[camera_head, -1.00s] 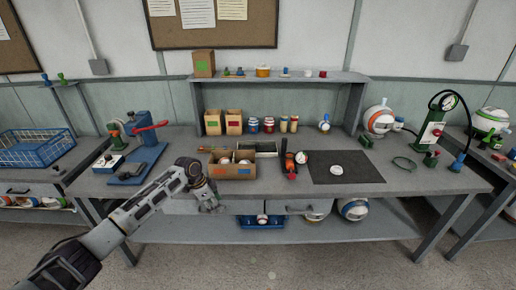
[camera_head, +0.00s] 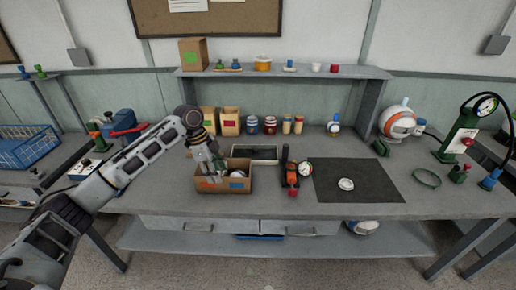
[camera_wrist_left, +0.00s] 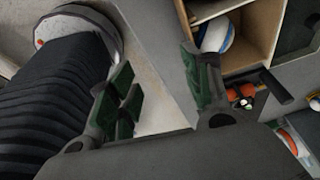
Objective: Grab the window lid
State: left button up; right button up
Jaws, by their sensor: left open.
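A flat, dark-paned panel with a pale frame (camera_head: 255,153), which looks like the window lid, lies on the bench behind an open cardboard box (camera_head: 228,187). Part of a dark panel (camera_wrist_left: 298,28) also shows at the upper right of the left wrist view; I cannot tell if it is the same one. My left gripper (camera_head: 214,174) points down and overlaps the left part of the box in the head view. Its green-padded fingers (camera_wrist_left: 163,92) are apart with nothing between them, beside the box in the left wrist view. My right gripper is out of view.
The box holds pale balls in compartments. An orange-black tool with a gauge (camera_head: 291,173) stands to its right, then a dark mat (camera_head: 362,180) with a small white piece. Jars (camera_head: 252,125) and cartons (camera_head: 230,121) stand behind. The bench front is mostly clear.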

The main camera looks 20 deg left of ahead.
aim_at(259, 155)
jog(key=i, duration=1.1)
